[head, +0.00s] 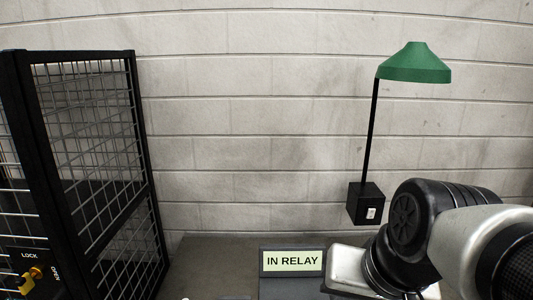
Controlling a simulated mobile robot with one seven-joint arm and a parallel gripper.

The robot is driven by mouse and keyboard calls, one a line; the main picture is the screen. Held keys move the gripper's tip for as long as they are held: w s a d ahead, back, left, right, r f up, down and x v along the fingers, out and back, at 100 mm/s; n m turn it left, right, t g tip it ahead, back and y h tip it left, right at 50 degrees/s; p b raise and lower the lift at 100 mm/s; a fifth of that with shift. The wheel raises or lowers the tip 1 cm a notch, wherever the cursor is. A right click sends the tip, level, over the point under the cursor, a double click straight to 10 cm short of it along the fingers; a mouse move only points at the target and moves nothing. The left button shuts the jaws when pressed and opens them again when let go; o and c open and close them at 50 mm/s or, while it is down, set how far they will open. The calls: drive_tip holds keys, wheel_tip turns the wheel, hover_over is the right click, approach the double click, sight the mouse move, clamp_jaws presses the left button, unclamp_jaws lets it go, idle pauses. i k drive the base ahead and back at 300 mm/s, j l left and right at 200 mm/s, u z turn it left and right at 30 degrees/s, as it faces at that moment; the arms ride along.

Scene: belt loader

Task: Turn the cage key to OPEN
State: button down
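The yellow cage key (33,275) sits in a dark lock plate (17,258) on the cage (137,130) at the lower left of the head view. The plate reads LOCK above the key and OPEN to its right. The key looks slanted, and I cannot tell exactly which mark it points at. My arm is at the lower right, far from the key. The pale body of my gripper appears at the bottom edge, but its fingers are hidden below the frame. Nothing of mine touches the key.
A sign reading IN RELAY (292,261) stands at the bottom centre. A green lamp (414,64) on a black pole rises from a black box with a white switch (371,213), behind my arm. A block wall closes the back. The space between cage and sign looks clear.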

sight(26, 282)
drive_tip(key=k+u, duration=0.15)
drive_tip(key=u, duration=0.7)
drive_tip(key=j+u, duration=0.15)
drive_tip(key=u, duration=0.6)
drive_tip(key=j+u, duration=0.15)
drive_tip(key=u, duration=0.25)
drive_tip(key=i+j+z, duration=0.1)
drive_tip(key=j, duration=0.25)
drive_tip(key=i+j+z, duration=0.1)
drive_tip(key=j, duration=0.7)
drive_tip(key=i+z, duration=0.05)
drive_tip(key=i, duration=0.05)
